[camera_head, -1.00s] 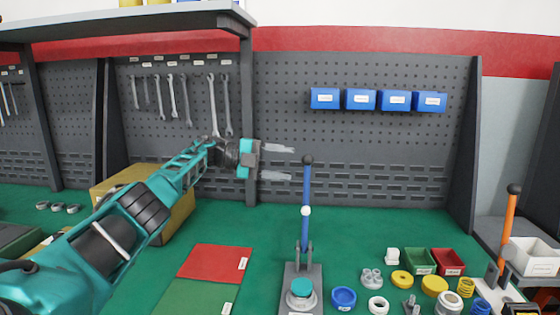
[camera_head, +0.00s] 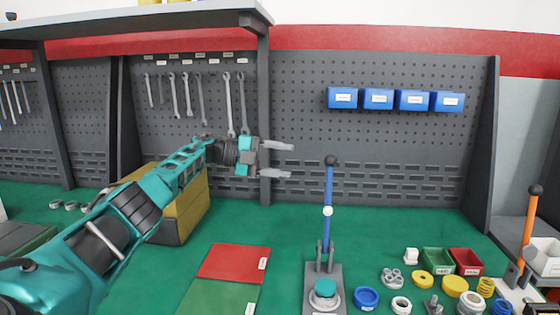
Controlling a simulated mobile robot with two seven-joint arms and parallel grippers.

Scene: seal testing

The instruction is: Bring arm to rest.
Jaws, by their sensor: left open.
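My left arm comes in from the left, raised over the green table. Its left gripper (camera_head: 277,160) is open and empty, with two pale fingers apart and pointing right. It is in front of the pegboard and to the left of a press (camera_head: 327,215) with a blue lever and black knob. A teal round piece (camera_head: 325,288) sits on the press base. My right gripper does not show.
A yellow box (camera_head: 182,205) stands behind my left arm. Red (camera_head: 234,261) and green mats lie in front. Green (camera_head: 437,260) and red bins, rings and small parts lie at the right. Blue bins (camera_head: 378,98) hang on the pegboard.

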